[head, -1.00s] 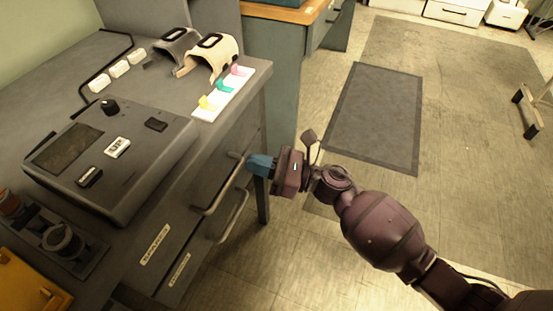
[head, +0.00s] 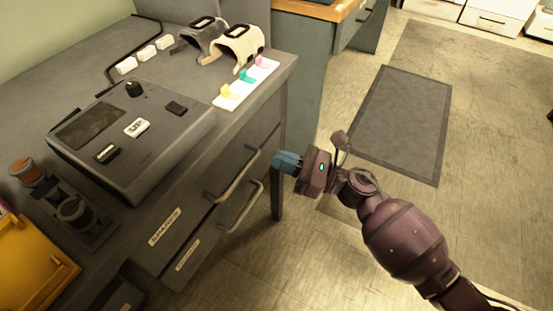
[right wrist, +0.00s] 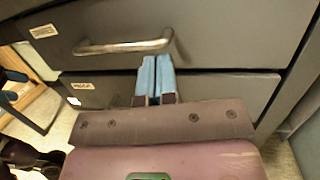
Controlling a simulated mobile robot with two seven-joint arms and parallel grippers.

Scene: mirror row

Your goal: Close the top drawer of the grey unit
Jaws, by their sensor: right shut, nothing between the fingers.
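The grey unit (head: 268,128) stands at the left in the head view. Its top drawer (head: 166,227) has a white label and a bar handle (head: 235,178). In the right wrist view the top drawer's front (right wrist: 235,35) and its handle (right wrist: 125,47) fill the upper part. The front looks near flush in the head view; I cannot tell whether a gap remains. My right gripper (head: 278,162) is shut and empty, to the right of the handle. Its blue fingertips also show in the right wrist view (right wrist: 156,65) over the drawer front; contact is unclear.
A lower drawer (right wrist: 225,92) with its own handle (head: 243,208) is just beneath. A grey control box (head: 130,140) and a white strip with coloured tabs (head: 243,88) sit on top. Open floor with a dark mat (head: 402,120) lies to the right.

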